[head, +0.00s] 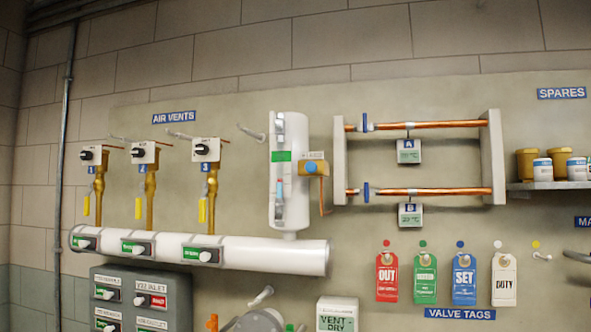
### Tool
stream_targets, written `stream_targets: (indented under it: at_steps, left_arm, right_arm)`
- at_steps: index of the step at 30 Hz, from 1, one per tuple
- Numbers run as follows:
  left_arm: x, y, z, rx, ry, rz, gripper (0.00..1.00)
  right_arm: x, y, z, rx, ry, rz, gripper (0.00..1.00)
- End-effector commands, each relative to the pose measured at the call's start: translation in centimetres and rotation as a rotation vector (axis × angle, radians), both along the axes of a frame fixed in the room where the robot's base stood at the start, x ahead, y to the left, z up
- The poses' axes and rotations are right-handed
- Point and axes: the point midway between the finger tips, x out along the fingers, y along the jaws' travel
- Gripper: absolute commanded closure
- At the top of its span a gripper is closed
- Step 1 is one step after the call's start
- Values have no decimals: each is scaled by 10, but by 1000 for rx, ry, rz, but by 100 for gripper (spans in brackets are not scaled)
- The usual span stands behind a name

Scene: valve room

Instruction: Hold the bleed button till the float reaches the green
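A white upright sight gauge (289,215) stands on the right part of the white horizontal pipe. A green band (281,156) crosses its upper half. A small float-like piece (279,190), with blue and red parts, shows in the tube well below the green band; I cannot tell exactly which part is the float. A brass block (321,170) juts from the gauge's right side, with a round blue button (311,168) on its front. A small unreadable label sits above it. Neither gripper is in view, and nothing touches the button.
Several brass vents with black knobs and yellow handles (202,211) stand left along the white pipe (265,254). Copper pipes (430,125) run to the right. Valve tags (464,280) hang below them. A grey labelled panel (140,300) is at lower left. The wall before the button looks clear.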

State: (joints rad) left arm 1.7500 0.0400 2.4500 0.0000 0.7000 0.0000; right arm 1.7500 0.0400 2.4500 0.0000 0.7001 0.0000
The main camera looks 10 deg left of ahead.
Motion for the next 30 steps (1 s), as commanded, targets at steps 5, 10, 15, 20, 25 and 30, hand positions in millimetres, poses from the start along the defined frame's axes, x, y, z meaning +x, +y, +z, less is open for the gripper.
stream_targets:
  at_steps: [5, 10, 15, 20, 25, 30]
  left_arm:
    - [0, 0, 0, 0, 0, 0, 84]
    - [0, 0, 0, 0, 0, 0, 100]
    - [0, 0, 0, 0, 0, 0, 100]
    - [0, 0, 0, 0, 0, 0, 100]
    - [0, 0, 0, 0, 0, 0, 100]
    - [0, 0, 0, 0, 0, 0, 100]
  right_arm:
    - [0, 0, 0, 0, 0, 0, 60]
    - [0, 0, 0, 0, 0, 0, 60]
    - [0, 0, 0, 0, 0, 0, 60]
    - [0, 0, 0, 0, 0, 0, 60]
    - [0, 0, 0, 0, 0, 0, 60]
    - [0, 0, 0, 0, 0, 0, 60]
